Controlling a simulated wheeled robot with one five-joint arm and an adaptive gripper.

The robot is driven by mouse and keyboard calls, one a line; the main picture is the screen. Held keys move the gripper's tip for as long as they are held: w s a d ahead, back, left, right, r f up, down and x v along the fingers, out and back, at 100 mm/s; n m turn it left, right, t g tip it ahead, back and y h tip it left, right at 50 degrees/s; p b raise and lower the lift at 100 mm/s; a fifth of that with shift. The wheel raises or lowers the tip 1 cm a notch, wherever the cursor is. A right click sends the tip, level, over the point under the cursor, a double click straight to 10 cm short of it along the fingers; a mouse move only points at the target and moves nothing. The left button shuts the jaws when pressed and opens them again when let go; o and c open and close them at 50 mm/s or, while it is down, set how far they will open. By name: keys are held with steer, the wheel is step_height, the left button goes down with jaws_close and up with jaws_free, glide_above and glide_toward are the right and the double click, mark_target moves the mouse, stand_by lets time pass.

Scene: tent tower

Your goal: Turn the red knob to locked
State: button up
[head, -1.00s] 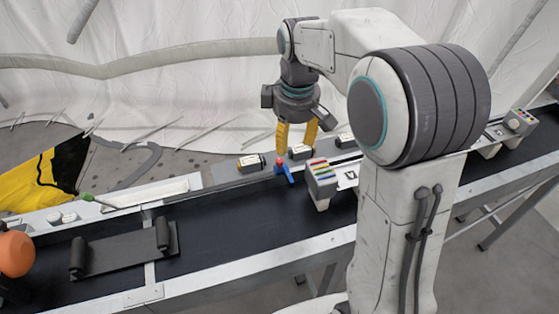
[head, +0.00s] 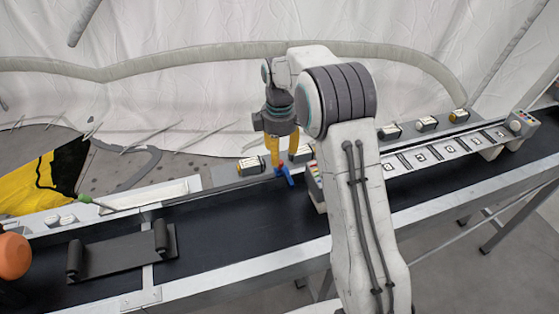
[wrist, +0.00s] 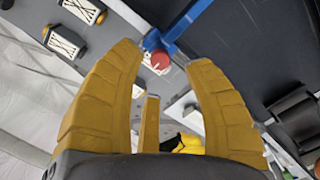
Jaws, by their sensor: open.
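The red knob (wrist: 160,60) shows in the wrist view as a small round cap with a pale mark, on a blue base with a blue arm (wrist: 188,20) reaching up and right. In the head view the blue part (head: 286,175) stands at the belt's far edge, and only a little of the red shows. My gripper (head: 283,162) points down over it with yellow fingers. In the wrist view my gripper (wrist: 165,56) is open, its fingertips on either side of the knob with gaps visible. I cannot tell the knob's locked mark.
Several small labelled boxes (head: 251,166) sit along the rail behind the knob. A panel with coloured strips (head: 313,182) stands just right, partly behind my arm. A green-tipped rod (head: 86,198) and orange ball (head: 14,256) are left.

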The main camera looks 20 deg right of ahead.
steer(key=shift+f, duration=1.9)
steer(key=shift+o, duration=0.3)
jaws_close()
